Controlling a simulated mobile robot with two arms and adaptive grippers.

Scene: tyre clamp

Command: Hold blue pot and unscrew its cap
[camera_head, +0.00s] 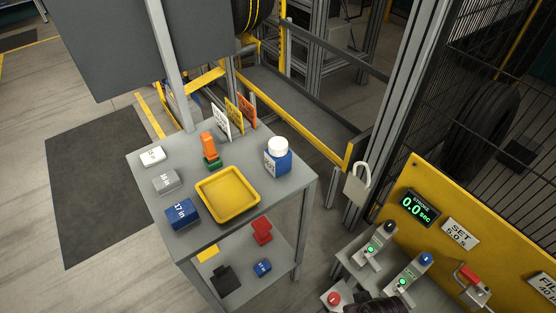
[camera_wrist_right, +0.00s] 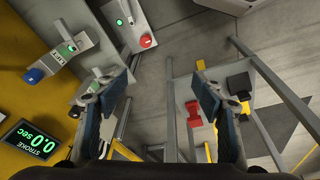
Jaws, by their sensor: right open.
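The blue pot (camera_head: 282,163) stands upright near the right end of the grey table (camera_head: 290,190), with a pale label on its front. Its white cap (camera_head: 278,146) sits on top. My right gripper (camera_wrist_right: 158,92) is open and empty in the right wrist view, with its two fingers wide apart. The pot cannot be made out in that view, and no gripper is near it in the head view. My left gripper is not in view.
A yellow tray (camera_head: 228,198) sits left of the pot, with labelled blocks (camera_head: 182,213) beyond it. Upright cards (camera_head: 234,115) stand at the back edge. A yellow control panel (camera_head: 470,230) with levers and a padlock (camera_head: 357,184) are to the right. A lower shelf holds small items.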

